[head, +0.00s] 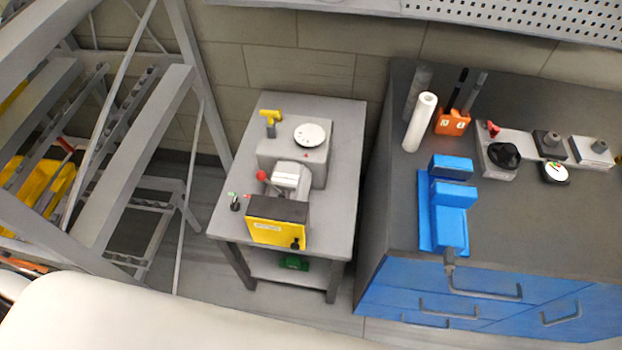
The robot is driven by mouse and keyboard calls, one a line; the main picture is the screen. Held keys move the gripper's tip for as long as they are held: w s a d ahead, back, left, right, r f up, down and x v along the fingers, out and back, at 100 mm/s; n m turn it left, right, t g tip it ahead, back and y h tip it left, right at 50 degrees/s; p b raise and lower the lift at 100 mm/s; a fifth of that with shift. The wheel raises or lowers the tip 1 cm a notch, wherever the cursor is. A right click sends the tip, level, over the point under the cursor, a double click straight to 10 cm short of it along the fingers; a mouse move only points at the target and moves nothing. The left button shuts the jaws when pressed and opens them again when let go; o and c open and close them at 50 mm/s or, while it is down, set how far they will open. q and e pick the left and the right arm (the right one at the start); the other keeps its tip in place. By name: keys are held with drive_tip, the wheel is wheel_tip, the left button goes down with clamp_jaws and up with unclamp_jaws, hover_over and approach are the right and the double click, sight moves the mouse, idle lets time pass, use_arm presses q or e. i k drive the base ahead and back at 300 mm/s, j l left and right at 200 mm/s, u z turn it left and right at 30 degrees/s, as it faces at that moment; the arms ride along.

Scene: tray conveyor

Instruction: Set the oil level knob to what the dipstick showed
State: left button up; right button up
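A grey machine box (293,158) stands on a small grey table. A yellow T-shaped handle (270,116), which looks like the dipstick's, stands upright at its back left on a dark stem. The stem's lower end is hidden and no oil mark shows. A round white dial (312,134) lies on top of the box with a small red mark in front of it; this may be the oil level knob. Its markings and setting are too small to read. Neither gripper is in view.
A yellow-fronted unit (280,222) and a red ball lever (261,175) share the grey table (338,190). To the right, a blue cabinet's dark top (530,220) holds a blue vise (450,205), white roll (420,122), orange holder (452,122) and black knob (505,156). A metal frame (150,150) stands left.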

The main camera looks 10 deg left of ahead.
sight(235, 206)
drive_tip(key=u, duration=1.1)
drive_tip(key=l+u, duration=0.2)
drive_tip(key=k+j, duration=0.05)
drive_tip(key=j, duration=0.05)
